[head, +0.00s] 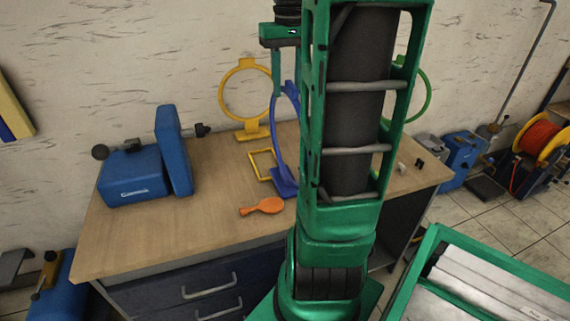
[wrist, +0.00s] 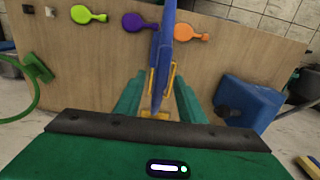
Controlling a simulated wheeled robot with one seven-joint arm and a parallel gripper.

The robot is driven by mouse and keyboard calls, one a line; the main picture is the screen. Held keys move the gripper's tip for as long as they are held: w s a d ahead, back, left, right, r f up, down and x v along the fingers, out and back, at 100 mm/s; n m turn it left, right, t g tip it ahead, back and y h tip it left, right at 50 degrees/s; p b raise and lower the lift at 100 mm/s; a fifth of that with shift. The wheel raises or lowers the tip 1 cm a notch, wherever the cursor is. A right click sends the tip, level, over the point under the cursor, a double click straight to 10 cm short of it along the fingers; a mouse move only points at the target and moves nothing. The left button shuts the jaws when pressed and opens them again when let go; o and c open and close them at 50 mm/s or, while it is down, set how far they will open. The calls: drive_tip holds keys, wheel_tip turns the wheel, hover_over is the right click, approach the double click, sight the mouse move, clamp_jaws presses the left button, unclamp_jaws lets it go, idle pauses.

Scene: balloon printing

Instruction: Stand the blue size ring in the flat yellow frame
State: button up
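The blue size ring (head: 278,131) is upright at the right front of the flat yellow frame (head: 253,165); its foot (head: 285,186) appears to be on the table, though contact is unclear. In the wrist view the ring (wrist: 163,50) is edge-on between my fingers. The yellow frame (wrist: 173,73) shows partly behind it. My gripper (wrist: 160,92) points down at the ring's upper part, with gaps visible beside the ring, so its fingers look apart. In the head view my arm hides part of the ring and most of the gripper.
A yellow ring (head: 245,123) stands behind the frame, and a green ring (head: 427,95) is behind my arm. A blue machine (head: 135,178) stands at the table's left. The table's left front is clear.

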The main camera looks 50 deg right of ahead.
drive_tip(key=shift+c, duration=0.6)
clamp_jaws()
drive_tip(key=shift+r, duration=0.15)
